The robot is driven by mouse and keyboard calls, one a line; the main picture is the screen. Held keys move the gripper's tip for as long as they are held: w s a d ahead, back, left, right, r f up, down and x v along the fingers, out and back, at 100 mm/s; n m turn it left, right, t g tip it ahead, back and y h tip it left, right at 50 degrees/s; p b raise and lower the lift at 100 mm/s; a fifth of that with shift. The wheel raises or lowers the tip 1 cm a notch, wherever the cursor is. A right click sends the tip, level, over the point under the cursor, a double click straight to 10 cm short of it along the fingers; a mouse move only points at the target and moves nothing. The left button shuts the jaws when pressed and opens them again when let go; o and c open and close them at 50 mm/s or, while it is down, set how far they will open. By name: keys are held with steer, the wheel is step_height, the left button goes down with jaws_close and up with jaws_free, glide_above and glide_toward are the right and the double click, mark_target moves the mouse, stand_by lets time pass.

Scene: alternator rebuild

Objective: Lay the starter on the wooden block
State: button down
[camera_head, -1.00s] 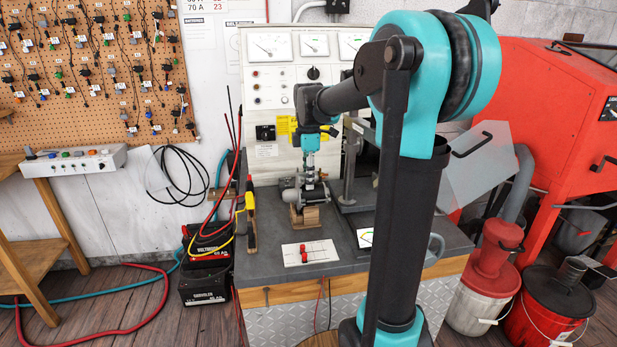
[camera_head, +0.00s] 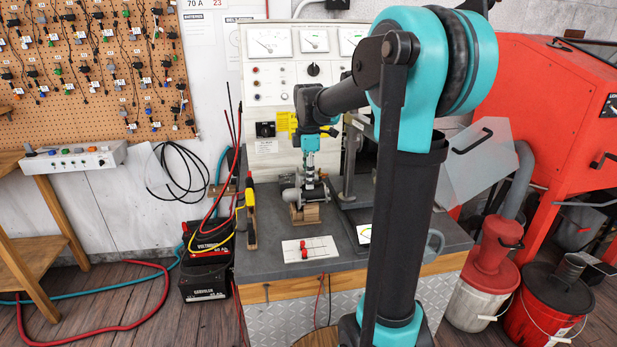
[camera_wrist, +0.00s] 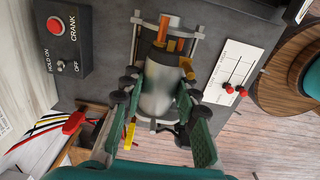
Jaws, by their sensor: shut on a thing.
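The starter (camera_head: 291,194) is a grey metal cylinder above the bench in the head view. In the wrist view its metal body (camera_wrist: 158,88) fills the space between my green fingers. My gripper (camera_head: 311,176) comes down on it from above and is shut on it. In the wrist view the fingers (camera_wrist: 159,100) sit on either side of the body. The wooden block (camera_head: 305,213) is on the bench directly under the starter in the head view. I cannot tell whether the starter touches the block; their contact is hidden.
The grey bench top (camera_head: 270,262) has a white card with red knobs (camera_head: 305,249) in front of the block. A yellow-handled tool (camera_head: 250,212) lies to the left, and a metal stand (camera_head: 347,185) rises to the right. The gauge panel (camera_head: 290,75) stands behind.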

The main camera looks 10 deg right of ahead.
steer(key=c, duration=1.1)
jaws_free()
steer(key=shift+o, duration=0.2)
step_height(320, 180, up, 12)
steer(key=shift+s, duration=0.2)
